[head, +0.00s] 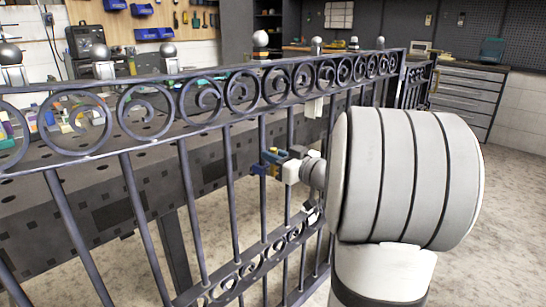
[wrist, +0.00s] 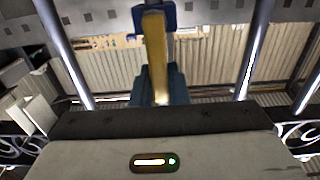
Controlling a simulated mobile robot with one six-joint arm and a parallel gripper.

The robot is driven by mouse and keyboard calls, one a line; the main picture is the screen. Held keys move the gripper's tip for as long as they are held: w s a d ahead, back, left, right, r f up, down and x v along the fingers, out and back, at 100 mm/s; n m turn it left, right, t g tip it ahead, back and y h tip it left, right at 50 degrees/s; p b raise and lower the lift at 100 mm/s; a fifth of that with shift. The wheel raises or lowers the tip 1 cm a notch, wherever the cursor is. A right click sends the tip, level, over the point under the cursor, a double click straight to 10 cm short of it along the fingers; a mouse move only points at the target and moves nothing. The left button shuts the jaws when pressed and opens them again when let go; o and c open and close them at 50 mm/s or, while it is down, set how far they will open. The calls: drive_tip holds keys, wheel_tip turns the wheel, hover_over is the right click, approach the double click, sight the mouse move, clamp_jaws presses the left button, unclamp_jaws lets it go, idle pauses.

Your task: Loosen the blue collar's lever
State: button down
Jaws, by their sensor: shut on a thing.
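The blue collar (head: 268,156) sits on a bar of the dark metal gate, and its blue part shows at the top of the wrist view (wrist: 168,18). Its yellow lever (wrist: 153,55) stands in the middle of the wrist view, pointing down toward my gripper. My gripper (head: 284,160) is at the collar in the head view, shut on the lever. The wrist view shows my gripper's pale body below the lever. The exact contact of the fingertips is too small and dark to see.
The gate (head: 230,110) has a scrolled top rail and several upright bars close around my gripper. A dark perforated workbench (head: 90,170) with small items stands behind it. A grey drawer cabinet (head: 465,95) is at the back right. Floor at the right is clear.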

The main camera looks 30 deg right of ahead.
drive_tip(key=shift+f+b, duration=0.15)
drive_tip(key=shift+b, duration=0.2)
drive_tip(key=shift+a+f+n+b, duration=0.2)
drive_tip(key=shift+n+b, duration=0.2)
drive_tip(key=shift+b, duration=0.8)
drive_tip(key=shift+s+a+r+n+b, duration=0.1)
drive_tip(key=shift+a+r+n+b, duration=0.15)
drive_tip(key=shift+b, duration=0.9)
drive_tip(key=shift+d+r, duration=0.1)
drive_tip(key=c, duration=1.4)
unclamp_jaws()
drive_tip(key=shift+s, duration=0.1)
